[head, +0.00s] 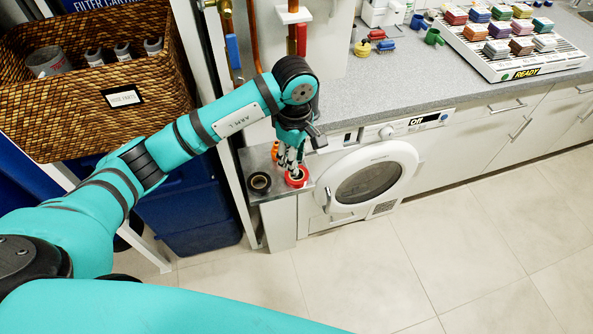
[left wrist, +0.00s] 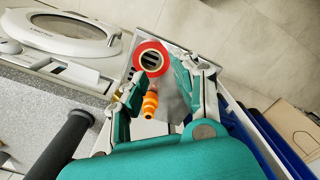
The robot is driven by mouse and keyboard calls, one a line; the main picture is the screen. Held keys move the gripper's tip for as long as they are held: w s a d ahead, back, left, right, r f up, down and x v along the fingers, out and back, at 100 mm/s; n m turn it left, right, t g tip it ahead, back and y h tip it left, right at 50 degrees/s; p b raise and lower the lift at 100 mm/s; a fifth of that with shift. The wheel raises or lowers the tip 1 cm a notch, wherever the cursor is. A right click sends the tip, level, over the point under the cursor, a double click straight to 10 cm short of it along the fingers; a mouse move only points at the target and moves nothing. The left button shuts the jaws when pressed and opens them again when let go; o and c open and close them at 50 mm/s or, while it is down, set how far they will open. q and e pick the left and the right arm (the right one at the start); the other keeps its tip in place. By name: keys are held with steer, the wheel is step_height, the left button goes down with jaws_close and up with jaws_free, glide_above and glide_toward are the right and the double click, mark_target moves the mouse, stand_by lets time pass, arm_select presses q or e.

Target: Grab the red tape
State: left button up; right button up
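The red tape (head: 297,184) is a roll lying flat on a small metal shelf (head: 275,196) left of the washing machine. It also shows as a red ring in the left wrist view (left wrist: 137,60), beyond the fingertips. My left gripper (head: 289,164) is above the shelf, pointing down, right by the red tape in the head view. In the left wrist view the fingers (left wrist: 156,78) are spread apart with nothing held between them. Whether a fingertip touches the tape, I cannot tell. My right gripper is not in view.
A black tape roll (head: 260,182) lies left of the red one. An orange object (left wrist: 150,104) is on the shelf, partly hidden by my gripper in the head view. The washing machine (head: 368,180) and counter (head: 400,78) stand right; a wicker basket (head: 95,112) is left.

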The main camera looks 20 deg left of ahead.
mark_target(293, 179)
arm_select(q)
step_height(293, 179, down, 3)
steer(key=shift+r+p, duration=0.1)
steer(key=shift+p, duration=0.2)
steer(key=f+p, duration=0.1)
steer(key=f, duration=0.1)
steer(key=f+p, duration=0.1)
steer(key=f, duration=0.1)
steer(key=shift+a+p, duration=0.3)
steer(key=shift+p, duration=0.05)
steer(key=shift+f, duration=0.65)
jaws_close()
